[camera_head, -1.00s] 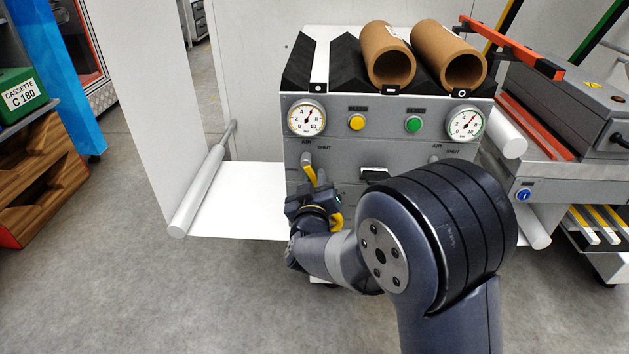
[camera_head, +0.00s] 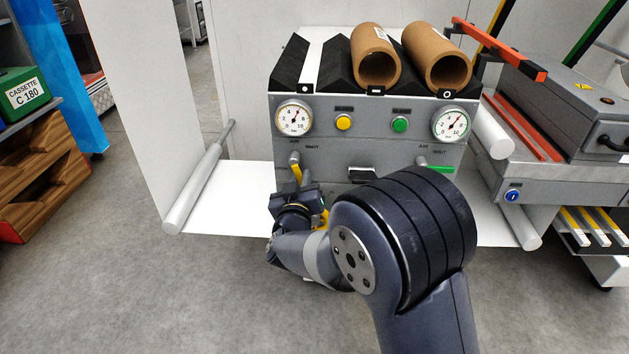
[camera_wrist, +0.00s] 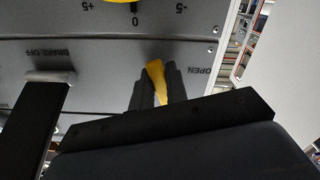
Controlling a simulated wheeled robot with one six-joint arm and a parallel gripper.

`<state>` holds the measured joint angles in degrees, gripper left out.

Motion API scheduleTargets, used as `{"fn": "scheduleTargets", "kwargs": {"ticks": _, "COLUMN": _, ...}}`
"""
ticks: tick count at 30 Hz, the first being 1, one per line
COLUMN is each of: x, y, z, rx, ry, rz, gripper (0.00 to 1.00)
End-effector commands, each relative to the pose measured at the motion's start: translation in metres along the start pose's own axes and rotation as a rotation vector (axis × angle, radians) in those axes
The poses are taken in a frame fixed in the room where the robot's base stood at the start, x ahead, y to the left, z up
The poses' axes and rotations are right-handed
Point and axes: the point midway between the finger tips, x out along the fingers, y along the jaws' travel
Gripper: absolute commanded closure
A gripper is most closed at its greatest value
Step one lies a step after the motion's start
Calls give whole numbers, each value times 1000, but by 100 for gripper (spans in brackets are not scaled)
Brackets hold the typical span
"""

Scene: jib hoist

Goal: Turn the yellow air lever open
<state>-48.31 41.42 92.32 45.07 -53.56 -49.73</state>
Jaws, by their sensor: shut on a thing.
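The yellow air lever (camera_head: 296,172) is on the front of the grey machine (camera_head: 330,158), below the left gauge, near the lettering AIR and SHUT. It points mostly down from its pivot. My gripper (camera_head: 299,187) is at the lever's lower part and covers its end. In the wrist view my gripper (camera_wrist: 158,88) is shut on the yellow lever (camera_wrist: 154,72), which sits between the two fingers. The word OPEN is on the panel to the right there.
A green lever (camera_head: 436,169) points right under the right gauge (camera_head: 451,124). A black handle (camera_head: 361,175) sits between the levers. Two cardboard tubes (camera_head: 437,58) lie on top. A white panel (camera_head: 235,195) is at left.

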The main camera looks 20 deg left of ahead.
Motion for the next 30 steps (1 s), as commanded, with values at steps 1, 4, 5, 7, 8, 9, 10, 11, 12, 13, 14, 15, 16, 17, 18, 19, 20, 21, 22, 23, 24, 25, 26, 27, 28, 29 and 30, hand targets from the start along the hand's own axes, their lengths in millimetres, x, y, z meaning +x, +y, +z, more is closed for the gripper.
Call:
{"fn": "scheduleTargets", "kwargs": {"ticks": 1, "x": 1, "y": -8, "z": -2, "rx": 38, "ry": 1, "rz": -1, "gripper": 100}}
{"fn": "scheduleTargets", "kwargs": {"ticks": 4, "x": 1, "y": -11, "z": -1, "rx": 110, "ry": 1, "rz": 1, "gripper": 100}}
{"fn": "scheduleTargets", "kwargs": {"ticks": 5, "x": 1, "y": -12, "z": -1, "rx": 133, "ry": 1, "rz": 2, "gripper": 100}}
{"fn": "scheduleTargets", "kwargs": {"ticks": 7, "x": 1, "y": -14, "z": -2, "rx": 183, "ry": 1, "rz": 2, "gripper": 100}}
{"fn": "scheduleTargets", "kwargs": {"ticks": 8, "x": 1, "y": -14, "z": -2, "rx": 206, "ry": 1, "rz": 2, "gripper": 100}}
{"fn": "scheduleTargets", "kwargs": {"ticks": 9, "x": 1, "y": -16, "z": -2, "rx": 233, "ry": 1, "rz": 2, "gripper": 100}}
{"fn": "scheduleTargets", "kwargs": {"ticks": 10, "x": 2, "y": -16, "z": -2, "rx": 253, "ry": 1, "rz": 2, "gripper": 100}}
{"fn": "scheduleTargets", "kwargs": {"ticks": 11, "x": 1, "y": -17, "z": -3, "rx": 272, "ry": 1, "rz": 2, "gripper": 100}}
{"fn": "scheduleTargets", "kwargs": {"ticks": 12, "x": 1, "y": -18, "z": -3, "rx": 294, "ry": 1, "rz": 2, "gripper": 100}}
{"fn": "scheduleTargets", "kwargs": {"ticks": 13, "x": 1, "y": -19, "z": -3, "rx": 310, "ry": 1, "rz": 2, "gripper": 100}}
{"fn": "scheduleTargets", "kwargs": {"ticks": 14, "x": 1, "y": -19, "z": -4, "rx": 322, "ry": 1, "rz": 2, "gripper": 100}}
{"fn": "scheduleTargets", "kwargs": {"ticks": 15, "x": 1, "y": -20, "z": -4, "rx": 335, "ry": 1, "rz": 2, "gripper": 100}}
{"fn": "scheduleTargets", "kwargs": {"ticks": 16, "x": 1, "y": -20, "z": -4, "rx": 342, "ry": 1, "rz": 2, "gripper": 100}}
{"fn": "scheduleTargets", "kwargs": {"ticks": 17, "x": 1, "y": -20, "z": -4, "rx": 347, "ry": 1, "rz": 2, "gripper": 100}}
{"fn": "scheduleTargets", "kwargs": {"ticks": 18, "x": 1, "y": -20, "z": -4, "rx": 350, "ry": 1, "rz": 2, "gripper": 100}}
{"fn": "scheduleTargets", "kwargs": {"ticks": 19, "x": 1, "y": -20, "z": -4, "rx": 350, "ry": 1, "rz": 2, "gripper": 100}}
{"fn": "scheduleTargets", "kwargs": {"ticks": 20, "x": 1, "y": -20, "z": -5, "rx": 350, "ry": 1, "rz": 2, "gripper": 100}}
{"fn": "scheduleTargets", "kwargs": {"ticks": 21, "x": 1, "y": -20, "z": -5, "rx": 350, "ry": 1, "rz": 2, "gripper": 100}}
{"fn": "scheduleTargets", "kwargs": {"ticks": 22, "x": 1, "y": -20, "z": -5, "rx": 350, "ry": 1, "rz": 2, "gripper": 100}}
{"fn": "scheduleTargets", "kwargs": {"ticks": 23, "x": 1, "y": -20, "z": -5, "rx": 350, "ry": 1, "rz": 2, "gripper": 100}}
{"fn": "scheduleTargets", "kwargs": {"ticks": 24, "x": 1, "y": -20, "z": -5, "rx": 350, "ry": 1, "rz": 2, "gripper": 100}}
{"fn": "scheduleTargets", "kwargs": {"ticks": 25, "x": 1, "y": -20, "z": -5, "rx": 350, "ry": 1, "rz": 2, "gripper": 100}}
{"fn": "scheduleTargets", "kwargs": {"ticks": 26, "x": 1, "y": -20, "z": -5, "rx": 350, "ry": 1, "rz": 2, "gripper": 83}}
{"fn": "scheduleTargets", "kwargs": {"ticks": 27, "x": 1, "y": -20, "z": -5, "rx": 349, "ry": 1, "rz": 2, "gripper": 80}}
{"fn": "scheduleTargets", "kwargs": {"ticks": 28, "x": 1, "y": -20, "z": -5, "rx": 349, "ry": 1, "rz": 2, "gripper": 77}}
{"fn": "scheduleTargets", "kwargs": {"ticks": 29, "x": 1, "y": -20, "z": -5, "rx": 349, "ry": 1, "rz": 2, "gripper": 75}}
{"fn": "scheduleTargets", "kwargs": {"ticks": 30, "x": 1, "y": -20, "z": -4, "rx": 348, "ry": 0, "rz": 2, "gripper": 72}}
